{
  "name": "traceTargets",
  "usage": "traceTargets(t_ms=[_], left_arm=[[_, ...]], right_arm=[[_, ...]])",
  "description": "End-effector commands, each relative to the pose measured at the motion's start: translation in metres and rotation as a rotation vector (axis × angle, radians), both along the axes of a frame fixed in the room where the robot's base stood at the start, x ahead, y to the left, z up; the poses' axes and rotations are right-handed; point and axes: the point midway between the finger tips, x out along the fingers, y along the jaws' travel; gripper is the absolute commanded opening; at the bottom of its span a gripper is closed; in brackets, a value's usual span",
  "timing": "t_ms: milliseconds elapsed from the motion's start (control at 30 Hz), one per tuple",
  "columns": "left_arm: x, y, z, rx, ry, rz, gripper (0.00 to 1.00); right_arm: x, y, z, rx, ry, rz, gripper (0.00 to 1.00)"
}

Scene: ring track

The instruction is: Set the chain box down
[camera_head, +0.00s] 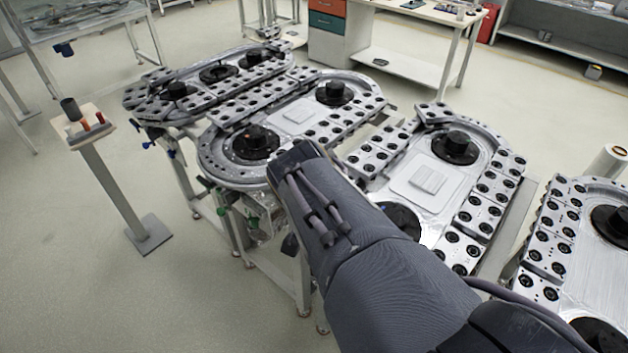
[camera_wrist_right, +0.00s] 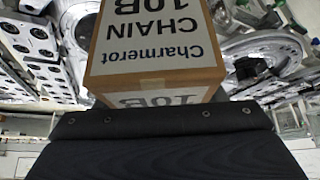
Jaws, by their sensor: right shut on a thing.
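The chain box (camera_wrist_right: 155,45) is a brown cardboard box with white labels reading "Charmerot CHAIN 10B", upside down in the right wrist view. It sits right at my right gripper (camera_wrist_right: 160,122), whose dark body fills the bottom of that view. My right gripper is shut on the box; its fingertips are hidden. In the head view my right arm reaches from the lower right to the middle, over the ring track (camera_head: 240,170). The box does not show there, so the arm likely hides it. My left gripper is in neither view.
More track modules (camera_head: 440,165) with black hubs stand to the right. A small stand (camera_head: 85,128) with coloured buttons is at the left, with open floor around it. A workbench (camera_head: 425,15) with drawers is at the back. Flat light plates (camera_head: 428,180) lie inside the tracks.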

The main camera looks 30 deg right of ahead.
Motion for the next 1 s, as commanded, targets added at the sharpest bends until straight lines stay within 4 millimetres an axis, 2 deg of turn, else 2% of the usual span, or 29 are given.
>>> traceTargets(t_ms=[100,333,500,633,867,1000], left_arm=[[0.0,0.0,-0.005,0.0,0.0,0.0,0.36],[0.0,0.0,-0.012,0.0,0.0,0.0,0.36],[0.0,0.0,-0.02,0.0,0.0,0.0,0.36],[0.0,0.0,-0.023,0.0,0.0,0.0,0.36],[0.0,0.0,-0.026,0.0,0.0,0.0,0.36],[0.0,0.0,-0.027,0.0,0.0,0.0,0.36]], right_arm=[[0.02,-0.017,-0.012,0.003,-0.001,-0.007,0.0],[0.053,-0.044,-0.032,0.001,-0.002,-0.007,0.0],[0.07,-0.057,-0.062,-0.001,-0.001,-0.006,0.0],[0.08,-0.064,-0.075,-0.001,-0.003,-0.003,0.0],[0.088,-0.07,-0.086,-0.002,-0.004,0.0,0.0],[0.089,-0.071,-0.103,-0.001,0.0,-0.001,0.0]])
